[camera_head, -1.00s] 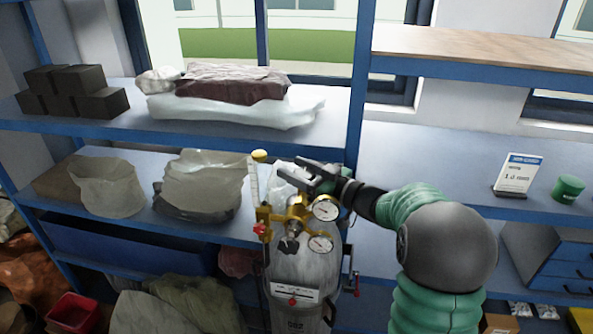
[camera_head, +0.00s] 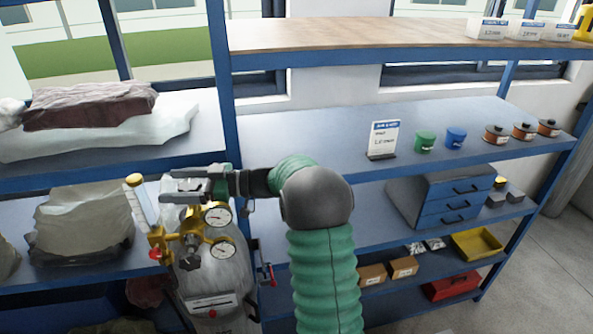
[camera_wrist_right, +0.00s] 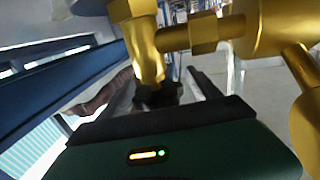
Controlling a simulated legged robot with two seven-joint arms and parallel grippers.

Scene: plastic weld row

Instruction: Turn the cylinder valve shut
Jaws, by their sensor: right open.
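The grey gas cylinder (camera_head: 228,274) stands upright at the shelf in the head view. A brass regulator (camera_head: 167,240) with two round gauges (camera_head: 218,216) sits on its top, with a dark knob (camera_head: 190,263) at the front. My right gripper (camera_head: 176,181) is open above the regulator, its fingers pointing left, and it hides part of the cylinder top. In the right wrist view, brass fittings (camera_wrist_right: 200,36) cross in front of the open fingers (camera_wrist_right: 162,90). A dark part (camera_wrist_right: 158,97) shows between the fingers; I cannot tell whether they touch it. My left gripper is not in view.
A yellow-topped flow tube (camera_head: 140,205) rises left of the regulator. A blue shelf post (camera_head: 222,110) stands just behind the gripper. Wrapped sacks (camera_head: 85,222) lie to the left. A drawer cabinet (camera_head: 445,195) and several small tubs and spools stand on the right shelves.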

